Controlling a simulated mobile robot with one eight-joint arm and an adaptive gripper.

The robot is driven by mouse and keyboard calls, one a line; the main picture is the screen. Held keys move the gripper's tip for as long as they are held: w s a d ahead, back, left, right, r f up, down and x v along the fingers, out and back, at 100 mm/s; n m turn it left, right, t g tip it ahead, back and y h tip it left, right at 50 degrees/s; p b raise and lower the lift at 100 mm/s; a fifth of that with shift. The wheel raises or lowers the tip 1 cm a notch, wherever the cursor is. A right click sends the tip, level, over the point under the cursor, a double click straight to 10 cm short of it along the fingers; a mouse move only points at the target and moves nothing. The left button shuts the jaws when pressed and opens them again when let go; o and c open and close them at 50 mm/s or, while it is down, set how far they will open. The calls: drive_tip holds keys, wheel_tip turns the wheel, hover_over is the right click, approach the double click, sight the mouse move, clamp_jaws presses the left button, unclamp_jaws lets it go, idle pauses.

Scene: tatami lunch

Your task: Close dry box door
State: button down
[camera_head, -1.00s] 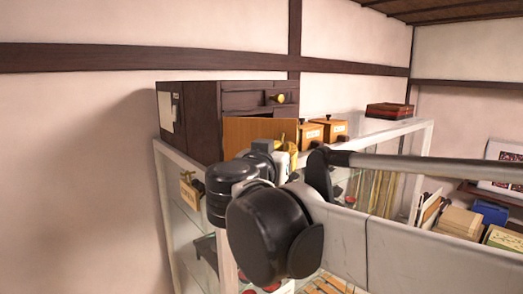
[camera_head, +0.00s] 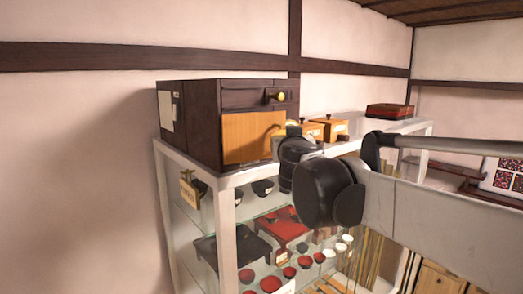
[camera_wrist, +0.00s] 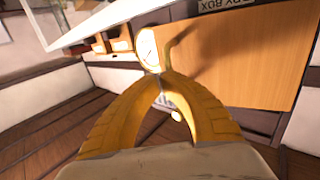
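The dry box (camera_head: 203,118) is a dark wooden cabinet on top of the glass shelf. Its door (camera_head: 252,137), a light orange-brown wood panel, sits in the front and looks flush or nearly flush; I cannot tell if it is fully shut. In the wrist view the door (camera_wrist: 255,62) fills the upper right, with an inverted label (camera_wrist: 228,5). My gripper (camera_wrist: 163,82) has yellow fingers with their tips together, close to the panel. A curved brass handle (camera_wrist: 182,42) and a round white dial (camera_wrist: 148,46) show just beyond the tips.
The glass shelf (camera_head: 228,180) holds red and black bowls and trays below. Small wooden boxes (camera_head: 333,129) stand right of the dry box, and a dark red box (camera_head: 389,111) sits farther right. My arm spans the right side.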

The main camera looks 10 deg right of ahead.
drive_tip(key=w, duration=0.3)
drive_tip(key=shift+w+a, duration=0.2)
drive_tip(key=shift+a, duration=0.15)
idle(0.4)
